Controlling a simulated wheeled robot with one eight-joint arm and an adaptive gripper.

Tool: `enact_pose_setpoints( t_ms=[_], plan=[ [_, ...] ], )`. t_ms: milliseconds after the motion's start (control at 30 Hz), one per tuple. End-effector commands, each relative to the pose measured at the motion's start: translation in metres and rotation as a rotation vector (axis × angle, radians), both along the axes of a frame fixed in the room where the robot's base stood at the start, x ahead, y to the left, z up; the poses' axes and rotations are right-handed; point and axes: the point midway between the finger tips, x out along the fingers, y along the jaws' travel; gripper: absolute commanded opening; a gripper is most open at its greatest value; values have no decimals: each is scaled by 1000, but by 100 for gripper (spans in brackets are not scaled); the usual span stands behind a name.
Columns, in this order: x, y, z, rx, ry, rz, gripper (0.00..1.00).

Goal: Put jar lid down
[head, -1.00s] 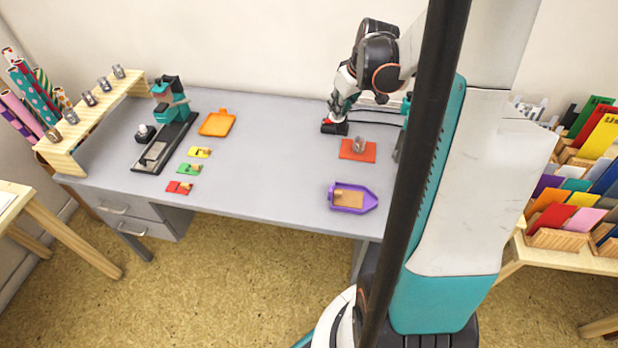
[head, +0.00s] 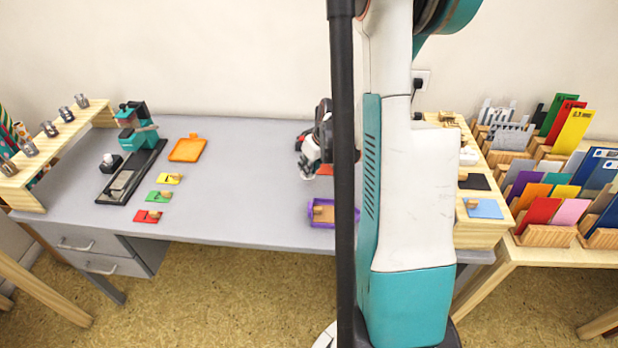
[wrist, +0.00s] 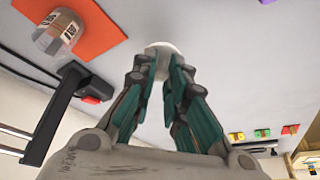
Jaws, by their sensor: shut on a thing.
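My gripper (wrist: 165,62) is shut on a round white lid (wrist: 163,47), which shows between and beyond its fingertips in the wrist view. A clear jar (wrist: 57,32) with a printed label stands on an orange-red mat (wrist: 100,22), to the left of the fingers in that view. The lid is apart from the jar. In the head view my gripper (head: 308,168) is over the grey desk, just left of the mat (head: 326,169). There the jar is hidden behind my body, and the lid is too small to tell.
A purple tray (head: 322,221) lies near the desk's front edge. A black device with a red part (wrist: 92,99) is beside the mat. Small yellow (head: 169,179), green and red pads lie to the left, near a teal press (head: 135,130). The desk's middle is clear.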

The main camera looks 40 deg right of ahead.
Motion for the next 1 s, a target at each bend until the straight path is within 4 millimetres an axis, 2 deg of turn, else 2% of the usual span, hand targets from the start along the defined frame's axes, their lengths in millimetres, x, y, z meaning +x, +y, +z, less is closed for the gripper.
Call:
enact_pose_setpoints(
  t_ms=[267,667,700,767,800,1000],
  plan=[
    [0,0,-39,0,0,0,5],
    [0,0,-42,0,0,0,5],
    [0,0,-42,0,0,0,17],
    [0,0,-42,0,0,0,31],
    [0,0,-42,0,0,0,33],
    [0,0,-42,0,0,0,33]
  ],
)
